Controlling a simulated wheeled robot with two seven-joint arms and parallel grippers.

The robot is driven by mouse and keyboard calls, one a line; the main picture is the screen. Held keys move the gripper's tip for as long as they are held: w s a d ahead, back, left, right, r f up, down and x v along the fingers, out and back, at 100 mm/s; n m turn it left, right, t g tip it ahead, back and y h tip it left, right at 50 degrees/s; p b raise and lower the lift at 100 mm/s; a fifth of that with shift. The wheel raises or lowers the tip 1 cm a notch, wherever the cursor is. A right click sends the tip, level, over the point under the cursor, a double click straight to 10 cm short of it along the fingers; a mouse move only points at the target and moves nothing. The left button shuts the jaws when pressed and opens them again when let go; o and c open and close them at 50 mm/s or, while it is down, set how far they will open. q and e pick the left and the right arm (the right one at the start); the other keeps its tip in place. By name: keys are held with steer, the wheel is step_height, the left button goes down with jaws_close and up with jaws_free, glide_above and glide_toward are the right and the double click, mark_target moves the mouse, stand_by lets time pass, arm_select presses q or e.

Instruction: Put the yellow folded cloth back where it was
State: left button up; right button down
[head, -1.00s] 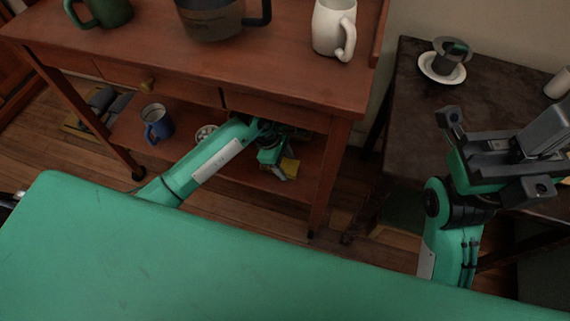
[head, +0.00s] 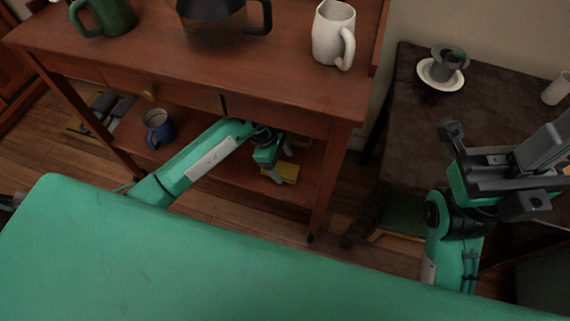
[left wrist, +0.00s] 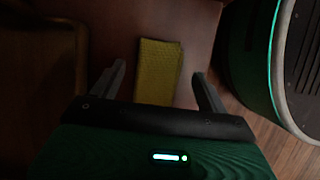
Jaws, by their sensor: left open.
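The yellow folded cloth (head: 287,172) lies on the lower shelf of the red-brown wooden cart, toward its right end. In the left wrist view the cloth (left wrist: 158,70) lies flat between my two spread fingers, with a gap on each side. My left gripper (head: 281,165) reaches in under the cart top and is open at the cloth, holding nothing. In the head view it hides part of the cloth. My right gripper (head: 500,165) is raised at the right, in front of the dark side table; its jaw opening is unclear.
The lower shelf (head: 205,171) also holds a blue mug (head: 158,128) at the left. The cart top (head: 270,75) overhangs my left arm and carries a green mug (head: 103,15), a coffee pot (head: 215,22) and a white mug (head: 334,35). A cup on a saucer stands on the dark table (head: 405,115).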

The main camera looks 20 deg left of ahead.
arm_select(q)
steer(key=shift+p+v, duration=0.6)
steer(key=shift+v, duration=1.75)
